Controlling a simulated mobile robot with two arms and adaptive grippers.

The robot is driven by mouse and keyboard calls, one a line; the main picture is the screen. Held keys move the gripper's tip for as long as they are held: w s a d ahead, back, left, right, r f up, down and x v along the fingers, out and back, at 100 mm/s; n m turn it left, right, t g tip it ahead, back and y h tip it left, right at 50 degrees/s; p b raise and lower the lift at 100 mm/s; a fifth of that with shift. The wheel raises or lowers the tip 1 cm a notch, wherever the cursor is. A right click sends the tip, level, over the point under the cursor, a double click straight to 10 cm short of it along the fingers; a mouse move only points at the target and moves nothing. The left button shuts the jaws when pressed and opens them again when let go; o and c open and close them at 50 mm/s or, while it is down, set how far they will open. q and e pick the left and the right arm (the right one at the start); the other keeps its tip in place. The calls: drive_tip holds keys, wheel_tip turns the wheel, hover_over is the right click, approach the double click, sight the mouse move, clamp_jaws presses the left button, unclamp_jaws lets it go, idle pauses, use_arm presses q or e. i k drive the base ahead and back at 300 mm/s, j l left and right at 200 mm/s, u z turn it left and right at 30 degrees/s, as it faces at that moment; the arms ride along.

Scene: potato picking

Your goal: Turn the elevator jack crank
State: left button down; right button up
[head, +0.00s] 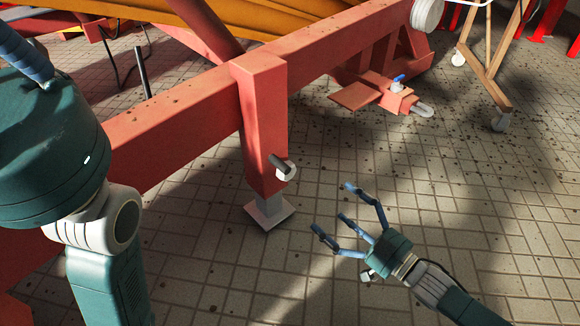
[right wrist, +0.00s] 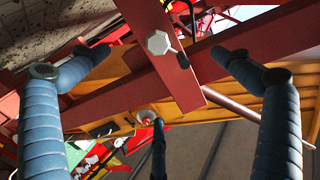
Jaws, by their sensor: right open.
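The elevator jack (head: 263,110) is a red square post on a red beam, with a grey leg and a square foot plate (head: 268,212) on the floor. Its crank (head: 283,167) has a whitish hub and a short dark handle low on the post. In the right wrist view the crank (right wrist: 158,43) shows as a pale many-sided hub with a dark handle, between my fingers. My right gripper (head: 335,210) is open and empty, right of and below the crank, pointing toward it and apart from it. My left gripper is out of view; only my left arm shows.
The red beam (head: 180,120) runs diagonally behind the post. A red hitch part with a blue lever (head: 398,80) sits at the upper right, near a wooden stand on casters (head: 485,75). The tiled floor (head: 470,200) around my right gripper is clear, with scattered dirt.

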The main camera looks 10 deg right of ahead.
sight(285, 170)
drive_tip(key=k+l, duration=0.8)
